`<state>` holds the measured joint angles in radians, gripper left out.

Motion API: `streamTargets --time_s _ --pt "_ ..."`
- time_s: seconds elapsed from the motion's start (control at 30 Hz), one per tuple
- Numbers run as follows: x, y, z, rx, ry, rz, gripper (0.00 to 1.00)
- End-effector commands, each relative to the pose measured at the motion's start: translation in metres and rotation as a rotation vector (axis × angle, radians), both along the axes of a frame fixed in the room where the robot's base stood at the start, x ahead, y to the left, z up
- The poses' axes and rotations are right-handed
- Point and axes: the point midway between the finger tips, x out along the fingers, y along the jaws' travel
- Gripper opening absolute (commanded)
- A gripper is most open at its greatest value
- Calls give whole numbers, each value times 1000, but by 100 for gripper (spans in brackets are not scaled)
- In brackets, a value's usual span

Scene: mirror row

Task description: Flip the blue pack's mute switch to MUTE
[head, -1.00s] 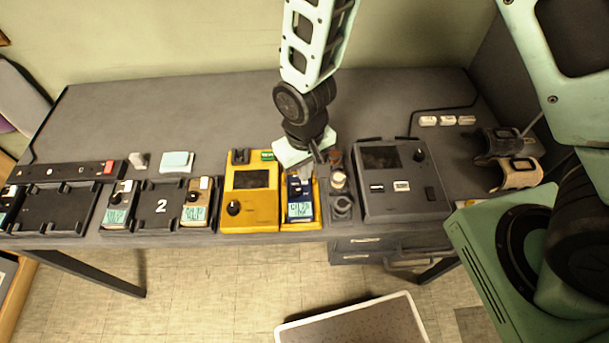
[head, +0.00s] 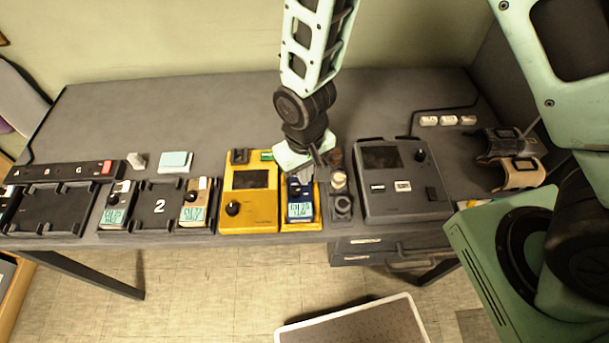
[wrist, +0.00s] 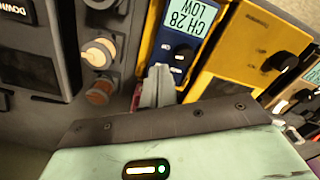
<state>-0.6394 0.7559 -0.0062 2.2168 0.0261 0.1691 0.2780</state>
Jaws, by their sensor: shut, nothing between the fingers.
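The blue pack (head: 300,202) sits in the yellow cradle beside the yellow tester, with its lit screen facing up. My gripper (head: 306,173) is over the far end of the blue pack. In the wrist view my gripper (wrist: 157,85) is shut and empty, its fingertips at the pack's end. The fingers cover that end, so I cannot make out the mute switch or whether the tips touch it.
A yellow tester (head: 250,205) stands just left of the pack. Small round-topped items (head: 340,182) and a dark grey unit (head: 402,195) stand close on the right. Docks with other packs (head: 160,208) lie further left. The table's back left is clear.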

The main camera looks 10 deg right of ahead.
Motion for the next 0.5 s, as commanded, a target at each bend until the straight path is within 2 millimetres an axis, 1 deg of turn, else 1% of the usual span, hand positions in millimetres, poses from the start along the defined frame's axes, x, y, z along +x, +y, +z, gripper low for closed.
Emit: streamTargets --time_s 0.17,0.5 --pt "0 0 9 0 -1 0 0" --pt "0 0 36 0 -1 0 0"
